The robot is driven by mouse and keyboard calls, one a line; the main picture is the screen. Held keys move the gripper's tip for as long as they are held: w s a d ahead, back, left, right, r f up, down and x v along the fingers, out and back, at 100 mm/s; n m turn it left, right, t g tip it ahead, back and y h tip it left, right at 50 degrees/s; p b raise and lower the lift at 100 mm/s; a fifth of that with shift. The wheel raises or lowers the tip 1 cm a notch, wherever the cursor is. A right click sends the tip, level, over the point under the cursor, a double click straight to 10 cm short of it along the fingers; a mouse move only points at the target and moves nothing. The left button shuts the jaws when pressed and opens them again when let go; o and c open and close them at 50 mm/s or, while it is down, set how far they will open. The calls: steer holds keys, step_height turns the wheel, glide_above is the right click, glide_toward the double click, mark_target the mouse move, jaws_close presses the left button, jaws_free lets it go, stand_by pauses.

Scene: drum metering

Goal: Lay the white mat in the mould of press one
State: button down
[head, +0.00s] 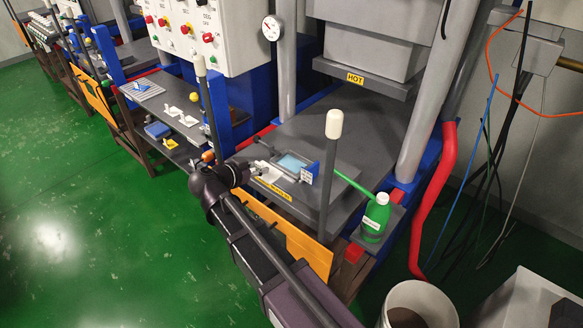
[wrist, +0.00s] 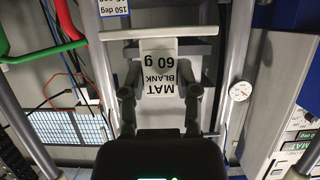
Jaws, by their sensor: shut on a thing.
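The white mat (wrist: 160,68), printed "MAT BLANK 60 g", is in my gripper (wrist: 160,92), with a dark finger at each side of it. The print is upside down in the wrist view. In the head view my gripper (head: 261,171) is low at the front of the press under the "HOT" label; the mat is too small there to make out clearly. A grey frame with a pale blue square inside (head: 292,163) lies on the lower platen just beyond my gripper and looks like the mould. Whether the mat touches it I cannot tell.
A blue-and-white sign (head: 310,173) stands right of the frame. A green bottle (head: 375,218) with a green tube stands at the press's right corner. A dark post with a white cap (head: 333,125) rises in front. Grey columns flank the platen; a bucket (head: 418,304) is lower right.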

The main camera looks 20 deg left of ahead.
steer(key=w+a+f+b, duration=0.1)
steer(key=w+a+f, duration=0.1)
steer(key=a, duration=0.6)
steer(key=shift+w, duration=0.25)
steer(key=shift+b, duration=0.3)
steer(key=b, duration=0.1)
glide_above(286, 169)
steer(key=a, duration=0.1)
steer(key=shift+a+f, duration=0.15)
steer(key=shift+f, duration=0.5)
steer(key=shift+w, duration=0.1)
steer(key=shift+w+d, duration=0.2)
steer(key=shift+d, duration=0.1)
steer(key=shift+w+d+f+b, duration=0.2)
steer(key=shift+f+b, duration=0.1)
steer(key=shift+b, duration=0.15)
steer(key=shift+f+b, duration=1.55)
steer(key=shift+f, duration=0.1)
